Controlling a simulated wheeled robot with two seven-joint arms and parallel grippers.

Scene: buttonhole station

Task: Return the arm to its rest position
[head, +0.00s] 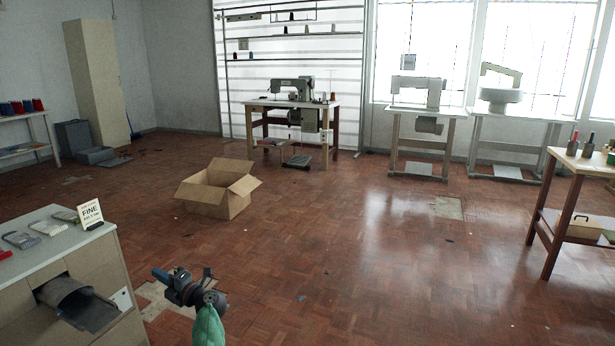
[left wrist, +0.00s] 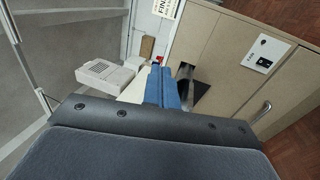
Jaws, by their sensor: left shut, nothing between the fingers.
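My left gripper (head: 158,273) is at the bottom of the head view, over the open floor just right of the counter. Its blue fingers point left, towards the counter. In the left wrist view the blue fingers (left wrist: 162,86) are shut together with nothing between them. The arm behind it, with a green part, runs down out of the picture. My right gripper is in neither view.
An open cardboard box (head: 218,189) stands on the floor beyond. A bench (head: 573,166) is at right. The middle floor is clear.

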